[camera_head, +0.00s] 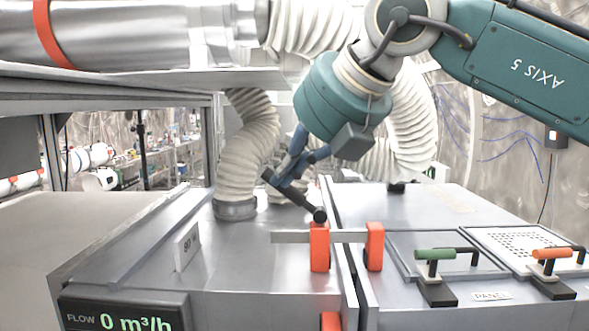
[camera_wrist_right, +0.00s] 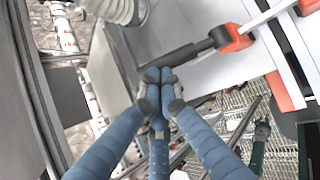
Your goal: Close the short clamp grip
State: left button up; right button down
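The short clamp, with a black rod-like grip (camera_head: 306,207), sits across the seam of two steel cabinets. It has a flat steel bar (camera_head: 291,236) and two orange blocks (camera_head: 319,250) (camera_head: 374,250). The grip stands tilted, its free end up and to the left. In the right wrist view the grip (camera_wrist_right: 190,58) runs from an orange block (camera_wrist_right: 231,38) to my fingertips. My right gripper (camera_head: 289,178) has its blue fingers drawn together at the grip's free end; whether they hold it or only touch it is unclear. My left gripper is not in view.
A ribbed hose (camera_head: 248,150) rises close behind the gripper. Green (camera_head: 436,254) and orange (camera_head: 552,253) handles stand on panels at the right. A flow display (camera_head: 122,315) is at the front left. The left cabinet top has free room before the clamp.

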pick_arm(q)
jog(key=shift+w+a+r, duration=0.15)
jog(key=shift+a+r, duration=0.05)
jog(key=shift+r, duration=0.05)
pick_arm(e)
jog(key=a+f+h, duration=0.1)
jog(key=f+h, duration=0.1)
jog(key=a+f+n+h, duration=0.1)
jog(key=a+f+h, duration=0.1)
jog(key=shift+w+n, duration=0.15)
jog(key=shift+n, duration=0.15)
jog(key=shift+d+r, duration=0.1)
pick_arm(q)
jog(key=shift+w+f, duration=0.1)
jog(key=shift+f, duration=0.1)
pick_arm(e)
jog(key=shift+d+r, duration=0.2)
jog(key=shift+d, duration=0.35)
jog(key=shift+r, duration=0.1)
